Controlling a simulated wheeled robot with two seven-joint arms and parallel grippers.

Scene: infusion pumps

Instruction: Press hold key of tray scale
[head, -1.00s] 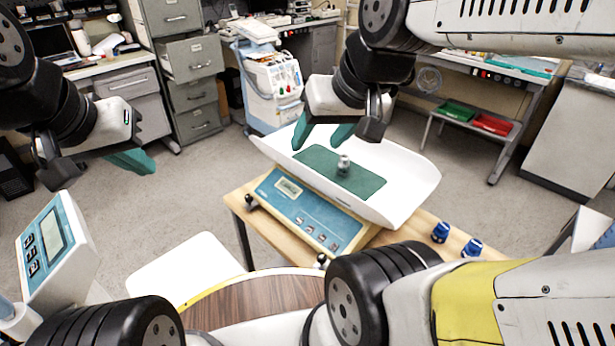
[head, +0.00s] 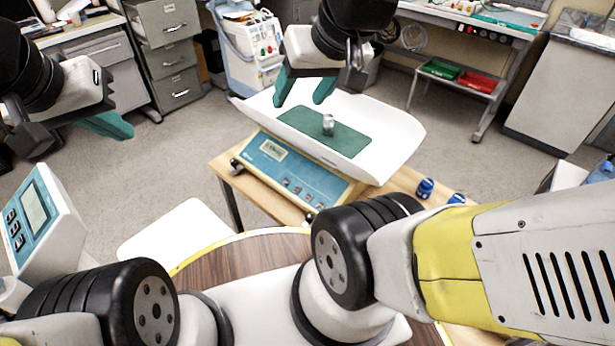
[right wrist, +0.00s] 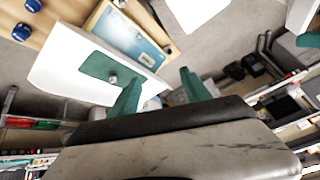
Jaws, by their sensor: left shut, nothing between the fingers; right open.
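The tray scale (head: 398,130) stands on a wooden table, with a white curved tray, a green mat (head: 350,137) and a small metal weight (head: 328,124) on the mat. Its blue front panel (head: 290,172) has a small display (head: 274,149) and a row of keys (head: 300,193); their labels are too small to read. My right gripper (head: 305,92) is open and empty above the tray's far left part, apart from the panel. The right wrist view shows its green fingers (right wrist: 160,90) with the scale beyond. My left gripper (head: 112,126) is shut and empty at the left, away from the scale.
A blue-and-white device with a screen (head: 38,215) is at the left. A white seat-like surface (head: 172,228) lies nearer. Open floor separates the scale from the cabinets.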

